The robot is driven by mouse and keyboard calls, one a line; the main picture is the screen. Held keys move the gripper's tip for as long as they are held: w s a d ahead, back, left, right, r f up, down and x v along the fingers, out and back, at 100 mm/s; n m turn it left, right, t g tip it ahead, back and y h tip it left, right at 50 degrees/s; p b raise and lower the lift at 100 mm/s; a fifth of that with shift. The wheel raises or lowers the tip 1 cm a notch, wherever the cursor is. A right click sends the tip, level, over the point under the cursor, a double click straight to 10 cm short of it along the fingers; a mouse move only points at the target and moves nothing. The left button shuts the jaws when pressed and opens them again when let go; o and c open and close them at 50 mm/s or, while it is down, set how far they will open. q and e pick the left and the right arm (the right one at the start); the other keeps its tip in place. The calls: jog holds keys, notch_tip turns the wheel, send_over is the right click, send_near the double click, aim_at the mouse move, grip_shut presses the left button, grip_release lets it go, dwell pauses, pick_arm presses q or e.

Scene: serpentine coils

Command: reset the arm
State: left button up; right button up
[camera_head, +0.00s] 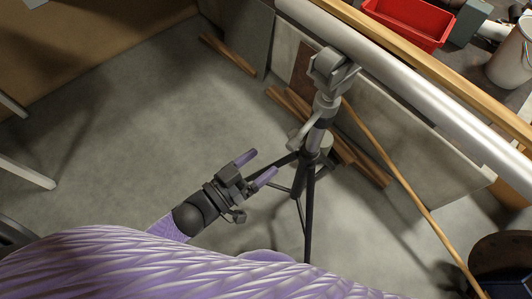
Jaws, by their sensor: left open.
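My left gripper (257,166) is near the middle of the head view, at the end of my purple and black left arm. Its two purple fingers are apart and nothing shows between them. It points up and to the right, toward a dark tripod stand. Whether it touches the stand's legs cannot be told. Most of my left arm is hidden behind the large purple ribbed surface at the bottom. My right gripper does not show.
The tripod stand (318,140) with a grey head stands right of the gripper. A long silver pipe (410,88) crosses the upper right. A red bin (410,20) and a whitish bucket (508,62) are beyond it. Wooden strips lean near the tripod. Open floor (130,130) lies left.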

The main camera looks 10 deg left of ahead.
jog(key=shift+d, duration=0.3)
